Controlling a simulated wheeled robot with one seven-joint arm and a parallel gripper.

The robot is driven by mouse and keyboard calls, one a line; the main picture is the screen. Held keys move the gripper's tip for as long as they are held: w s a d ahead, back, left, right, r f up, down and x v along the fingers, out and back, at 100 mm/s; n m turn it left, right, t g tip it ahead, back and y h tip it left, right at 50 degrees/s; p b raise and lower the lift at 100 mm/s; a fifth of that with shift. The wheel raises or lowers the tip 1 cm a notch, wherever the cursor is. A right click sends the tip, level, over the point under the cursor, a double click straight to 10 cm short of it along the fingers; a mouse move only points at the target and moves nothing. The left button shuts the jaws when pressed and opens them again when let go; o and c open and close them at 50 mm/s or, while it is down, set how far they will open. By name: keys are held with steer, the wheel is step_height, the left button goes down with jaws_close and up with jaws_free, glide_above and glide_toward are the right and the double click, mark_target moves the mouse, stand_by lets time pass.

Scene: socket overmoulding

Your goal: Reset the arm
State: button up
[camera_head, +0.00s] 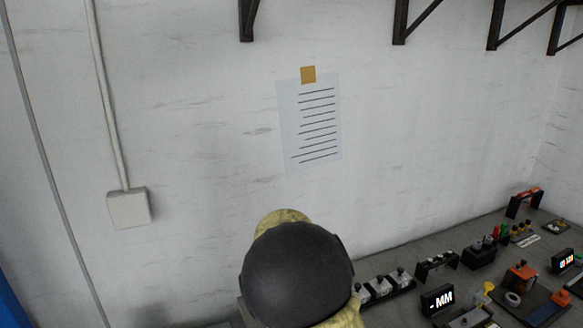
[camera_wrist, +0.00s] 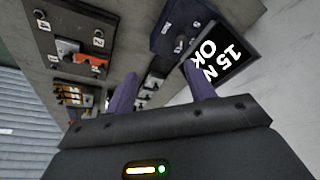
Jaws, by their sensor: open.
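My gripper (camera_wrist: 162,92) shows in the wrist view with its two purple-grey fingers apart and nothing seen between them. Beyond the fingers is a grey bench surface (camera_wrist: 120,12) with devices on it, seen at a steep tilt. A dark display (camera_wrist: 222,52) reading "15 N OK" stands close behind the right finger; I cannot tell whether they touch. In the head view a dark rounded part of my arm fills the bottom middle, and my gripper is not visible there.
In the head view the bench (camera_head: 405,312) along the wall holds a "- MM" display (camera_head: 438,300), a row of switch-like parts (camera_head: 381,286), an orange device (camera_head: 520,276) and a red-topped stand (camera_head: 526,200). A paper sheet (camera_head: 310,125) hangs on the wall. Brackets (camera_head: 415,20) jut out above.

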steer(key=s+d+n+y, duration=0.1)
steer(key=s+d+n, duration=0.1)
steer(key=s+d, duration=0.4)
steer(key=s+d+n, duration=0.3)
steer(key=s+d, duration=0.3)
steer(key=s, duration=0.8)
steer(key=shift+d+n+g+y, duration=0.2)
steer(key=shift+n+g+y, duration=0.1)
steer(key=shift+y, duration=0.1)
